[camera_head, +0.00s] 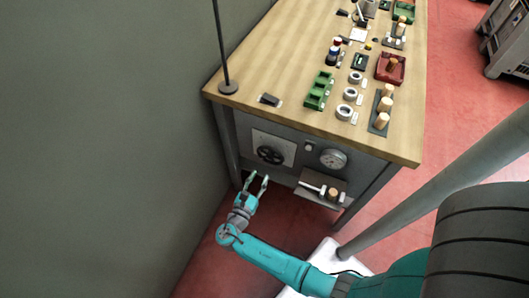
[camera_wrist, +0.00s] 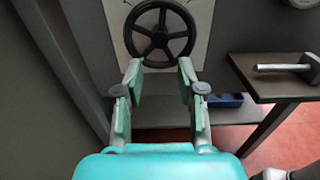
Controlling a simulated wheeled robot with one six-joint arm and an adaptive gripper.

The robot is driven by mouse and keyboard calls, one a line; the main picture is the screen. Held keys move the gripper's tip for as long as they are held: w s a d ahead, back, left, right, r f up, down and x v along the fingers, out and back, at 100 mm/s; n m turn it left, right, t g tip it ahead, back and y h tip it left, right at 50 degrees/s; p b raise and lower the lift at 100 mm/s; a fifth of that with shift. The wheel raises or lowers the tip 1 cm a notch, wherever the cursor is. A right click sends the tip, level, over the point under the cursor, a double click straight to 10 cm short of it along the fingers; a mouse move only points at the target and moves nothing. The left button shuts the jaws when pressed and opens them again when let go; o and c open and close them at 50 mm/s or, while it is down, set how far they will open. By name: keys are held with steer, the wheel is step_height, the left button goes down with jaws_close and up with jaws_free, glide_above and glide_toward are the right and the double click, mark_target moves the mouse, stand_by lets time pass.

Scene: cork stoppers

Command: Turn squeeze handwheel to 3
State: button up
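The handwheel (camera_head: 270,154) is a black spoked wheel on a pale square plate (camera_head: 288,146) on the front panel of the workbench. It also shows at the top of the wrist view as a black handwheel (camera_wrist: 160,32), with its upper rim near the picture's edge. Marks on the plate are too small to read, so the setting cannot be told. My gripper (camera_head: 257,176) is open and empty, just below and in front of the wheel. In the wrist view my gripper (camera_wrist: 158,66) has its fingertips apart below the wheel's lower rim, with nothing between them.
A round gauge (camera_head: 333,158) is right of the wheel. A small shelf (camera_head: 308,198) sticks out below it, bearing a rod and a cork. The wooden benchtop (camera_head: 300,122) holds green trays, rings and corks. A grey wall (camera_head: 110,130) stands close on the left.

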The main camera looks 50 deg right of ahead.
mark_target(269, 157)
steer(key=x, duration=1)
steer(key=shift+w+d, duration=0.2)
steer(key=shift+d, duration=0.15)
jaws_close()
